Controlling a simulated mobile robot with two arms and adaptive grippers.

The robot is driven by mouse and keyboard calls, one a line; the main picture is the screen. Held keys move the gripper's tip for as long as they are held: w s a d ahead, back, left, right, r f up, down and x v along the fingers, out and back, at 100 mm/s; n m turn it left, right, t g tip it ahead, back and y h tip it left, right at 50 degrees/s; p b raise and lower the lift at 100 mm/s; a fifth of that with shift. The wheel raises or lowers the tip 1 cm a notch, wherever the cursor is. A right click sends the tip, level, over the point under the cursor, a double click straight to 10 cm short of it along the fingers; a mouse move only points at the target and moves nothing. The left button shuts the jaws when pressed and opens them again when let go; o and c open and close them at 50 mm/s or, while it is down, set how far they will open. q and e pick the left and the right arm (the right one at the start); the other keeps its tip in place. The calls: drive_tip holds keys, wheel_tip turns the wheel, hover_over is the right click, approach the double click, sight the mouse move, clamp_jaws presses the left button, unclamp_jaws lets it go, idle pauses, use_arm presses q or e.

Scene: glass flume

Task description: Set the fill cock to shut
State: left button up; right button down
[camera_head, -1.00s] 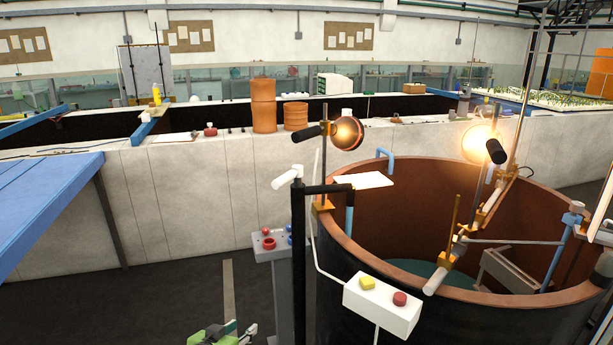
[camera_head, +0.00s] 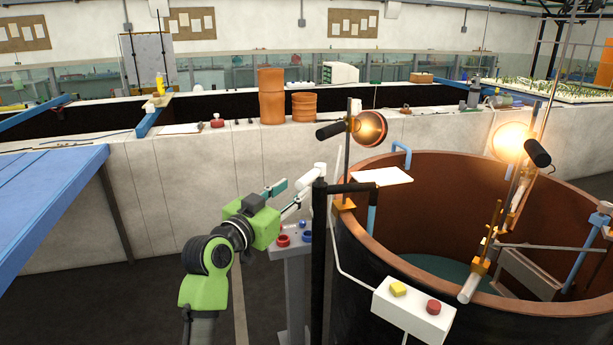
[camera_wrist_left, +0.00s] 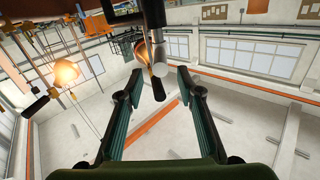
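A black standpipe (camera_head: 318,250) stands left of the brown tank. A white lever-like handle (camera_head: 309,172) at its top slants left; I take this for the fill cock, though no label is readable. My left gripper (camera_head: 297,190) is just left of this handle, fingers pointing up and right. In the left wrist view the gripper (camera_wrist_left: 160,80) is open, with its two dark green fingers wide apart. A pale handle (camera_wrist_left: 152,116) shows in the gap between them. I cannot tell whether it touches either finger. My right gripper is not in view.
A grey pedestal (camera_head: 296,285) with red and blue knobs stands under my left gripper. A blue table (camera_head: 50,190) is at left.

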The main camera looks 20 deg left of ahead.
sight(306, 180)
use_arm(q)
drive_tip(key=p+x, duration=0.1)
drive_tip(key=x, duration=0.5)
drive_tip(key=shift+w, duration=0.1)
drive_tip(key=shift+w+p, duration=0.3)
drive_tip(key=shift+w, duration=0.15)
drive_tip(key=shift+c, duration=0.4)
clamp_jaws()
